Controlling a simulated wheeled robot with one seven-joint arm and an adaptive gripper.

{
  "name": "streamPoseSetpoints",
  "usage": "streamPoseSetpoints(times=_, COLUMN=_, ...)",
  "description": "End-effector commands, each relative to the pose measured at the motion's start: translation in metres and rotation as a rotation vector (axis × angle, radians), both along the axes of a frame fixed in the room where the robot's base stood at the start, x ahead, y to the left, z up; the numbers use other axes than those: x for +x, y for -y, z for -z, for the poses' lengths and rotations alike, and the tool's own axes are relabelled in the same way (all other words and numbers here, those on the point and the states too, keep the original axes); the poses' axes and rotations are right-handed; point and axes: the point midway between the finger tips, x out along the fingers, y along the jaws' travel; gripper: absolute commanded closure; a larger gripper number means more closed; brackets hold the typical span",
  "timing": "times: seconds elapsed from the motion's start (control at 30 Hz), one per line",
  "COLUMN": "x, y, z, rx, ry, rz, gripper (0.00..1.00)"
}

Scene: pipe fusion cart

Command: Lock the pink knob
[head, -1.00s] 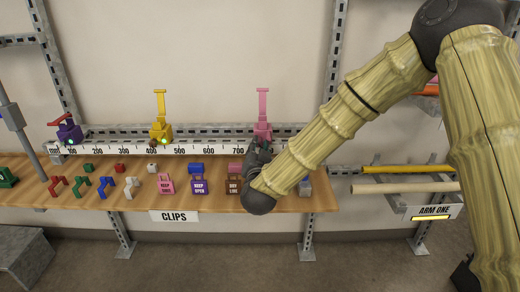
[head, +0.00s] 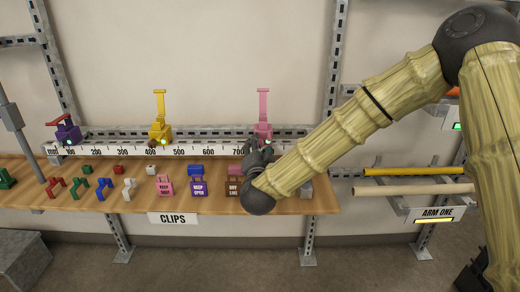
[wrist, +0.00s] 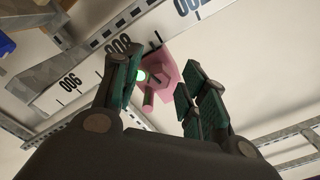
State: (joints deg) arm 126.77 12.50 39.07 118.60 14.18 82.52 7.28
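The pink knob (head: 263,116) stands on the ruler rail at the right end of its row, its tall flat handle pointing up. My gripper (head: 261,148) is just below and in front of it and hides its lower part. Whether a finger touches the knob I cannot tell.
A yellow knob (head: 160,125) with raised handle and a purple knob (head: 67,131) with red handle stand left on the rail. The wooden shelf (head: 100,203) holds coloured clips and tagged locks, including a pink lock (head: 165,186). Rods (head: 415,188) lie at right.

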Motion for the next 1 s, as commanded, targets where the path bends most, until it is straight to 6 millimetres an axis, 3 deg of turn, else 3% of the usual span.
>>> streamPoseSetpoints(times=0.37, x=-0.009, y=0.000, z=0.000, rx=-0.001, ry=0.001, rz=-0.001, gripper=0.57)
streamPoseSetpoints(times=0.8, x=-0.084, y=0.000, z=0.000, rx=-0.001, ry=-0.001, rz=-0.002, gripper=0.57)
streamPoseSetpoints(times=1.0, x=-0.109, y=0.000, z=0.000, rx=-0.001, ry=-0.001, rz=-0.001, gripper=0.57)
